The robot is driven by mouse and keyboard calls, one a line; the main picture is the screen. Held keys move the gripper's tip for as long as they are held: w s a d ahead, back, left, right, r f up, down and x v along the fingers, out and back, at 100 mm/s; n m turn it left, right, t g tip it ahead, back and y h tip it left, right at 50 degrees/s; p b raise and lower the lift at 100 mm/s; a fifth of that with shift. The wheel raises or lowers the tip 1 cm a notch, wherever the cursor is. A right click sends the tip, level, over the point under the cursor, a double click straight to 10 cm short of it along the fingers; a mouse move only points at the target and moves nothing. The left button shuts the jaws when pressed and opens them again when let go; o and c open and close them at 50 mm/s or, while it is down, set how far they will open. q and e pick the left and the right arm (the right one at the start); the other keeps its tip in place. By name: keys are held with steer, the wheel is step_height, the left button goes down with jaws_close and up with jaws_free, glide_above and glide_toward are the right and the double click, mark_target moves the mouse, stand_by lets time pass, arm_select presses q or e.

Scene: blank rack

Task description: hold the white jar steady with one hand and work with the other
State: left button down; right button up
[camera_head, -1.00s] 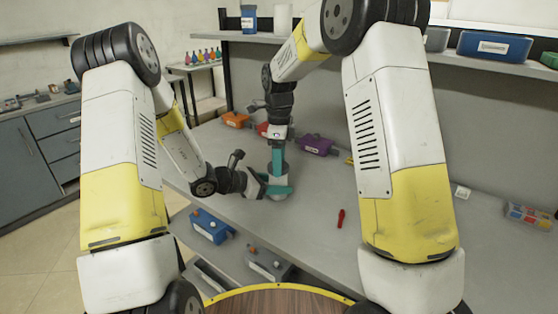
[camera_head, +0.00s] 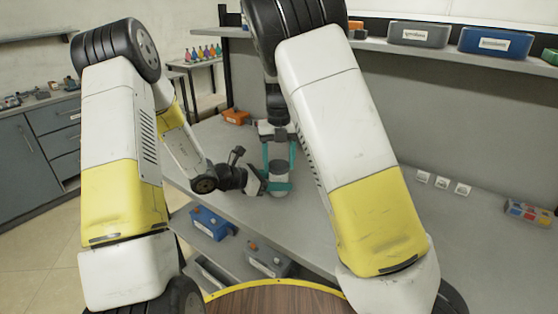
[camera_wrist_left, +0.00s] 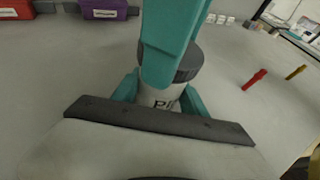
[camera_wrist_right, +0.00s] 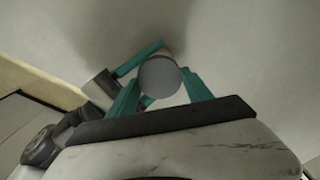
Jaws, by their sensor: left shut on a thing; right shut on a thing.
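The white jar (camera_head: 279,178) stands upright on the grey bench, with a dark grey lid (camera_wrist_left: 186,66) on top and a partly hidden printed label in the left wrist view. My left gripper (camera_head: 277,187) comes in low from the left and is shut around the jar's body. My right gripper (camera_head: 279,160) points down from above, its teal fingers on both sides of the lid and shut on it. In the right wrist view the lid's round top (camera_wrist_right: 160,77) sits between the fingertips. The right fingers hide part of the lid in the left wrist view.
A red tool (camera_wrist_left: 254,79) and a yellow one (camera_wrist_left: 296,72) lie on the bench. An orange bin (camera_head: 235,117) and a purple bin (camera_wrist_left: 104,9) stand behind the jar. Blue (camera_head: 211,223) and grey (camera_head: 268,260) bins are below. Bench around the jar is clear.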

steer(key=shift+s+f+m, duration=0.2)
steer(key=shift+f+m, duration=0.05)
steer(key=shift+m, duration=0.55)
steer(key=shift+w+r+m, duration=0.2)
steer(key=shift+r+m, duration=0.1)
steer(key=shift+r, duration=0.1)
steer(key=o, duration=1.3)
steer(key=shift+r, duration=0.15)
steer(key=shift+r, duration=2.15)
steer(key=shift+c, duration=0.6)
